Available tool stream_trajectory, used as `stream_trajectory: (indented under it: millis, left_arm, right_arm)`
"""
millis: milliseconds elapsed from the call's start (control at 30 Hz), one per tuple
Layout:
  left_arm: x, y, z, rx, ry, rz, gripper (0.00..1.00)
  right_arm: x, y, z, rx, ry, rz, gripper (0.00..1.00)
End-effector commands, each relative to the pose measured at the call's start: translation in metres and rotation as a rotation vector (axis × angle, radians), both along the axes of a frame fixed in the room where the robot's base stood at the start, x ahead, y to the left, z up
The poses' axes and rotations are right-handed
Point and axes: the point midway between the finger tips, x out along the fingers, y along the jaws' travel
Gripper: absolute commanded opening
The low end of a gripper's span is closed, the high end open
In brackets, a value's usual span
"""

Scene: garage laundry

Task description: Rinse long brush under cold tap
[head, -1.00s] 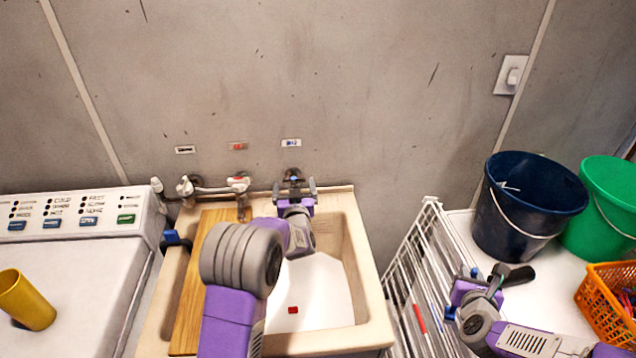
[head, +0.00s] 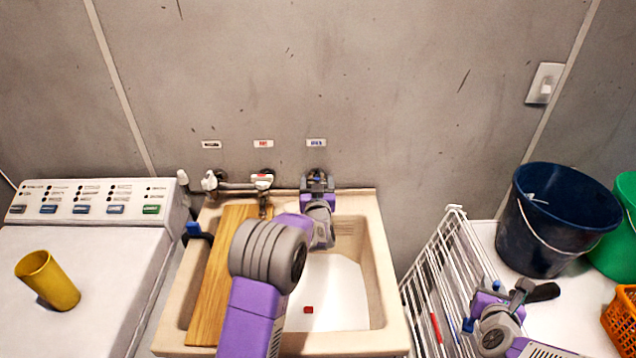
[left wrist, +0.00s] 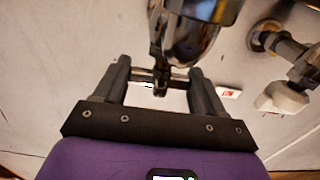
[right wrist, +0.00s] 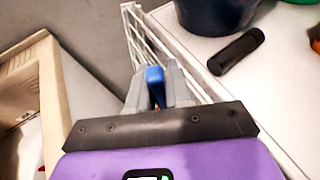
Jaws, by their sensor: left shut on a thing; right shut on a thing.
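The cold tap (left wrist: 190,40), under the blue wall label (head: 316,142), is chrome at the back of the sink and mostly hidden in the head view. My left gripper (head: 317,180) is at this tap; in the left wrist view (left wrist: 160,80) its fingers are shut on a thin crosswise part of it. My right gripper (head: 480,300) is right of the sink by the wire rack, shut on a blue thing (right wrist: 154,82). That may be the long brush's handle; its head and length are hidden. I see no water running.
The pale sink (head: 392,290) has a wooden board (head: 225,270) on its left and a small red object (head: 308,310) inside. A white wire rack (head: 447,250) stands right of it. A dark blue bucket (head: 550,225) and a black cylinder (right wrist: 237,52) are further right.

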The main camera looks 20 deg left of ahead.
Motion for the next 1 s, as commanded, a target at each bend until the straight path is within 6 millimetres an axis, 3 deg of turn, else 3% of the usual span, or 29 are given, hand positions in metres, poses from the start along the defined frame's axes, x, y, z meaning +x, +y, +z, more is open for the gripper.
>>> stream_trajectory:
  millis: [600, 1000]
  left_arm:
    - [0.002, -0.002, 0.004, 0.004, -0.006, 0.278, 0.4]
    - [0.002, -0.001, 0.004, 0.003, -0.007, 0.3, 0.4]
  right_arm:
    - [0.0, 0.0, 0.028, 0.0, 0.0, 0.0, 0.0]
    - [0.0, 0.0, 0.028, 0.0, 0.0, 0.0, 0.0]
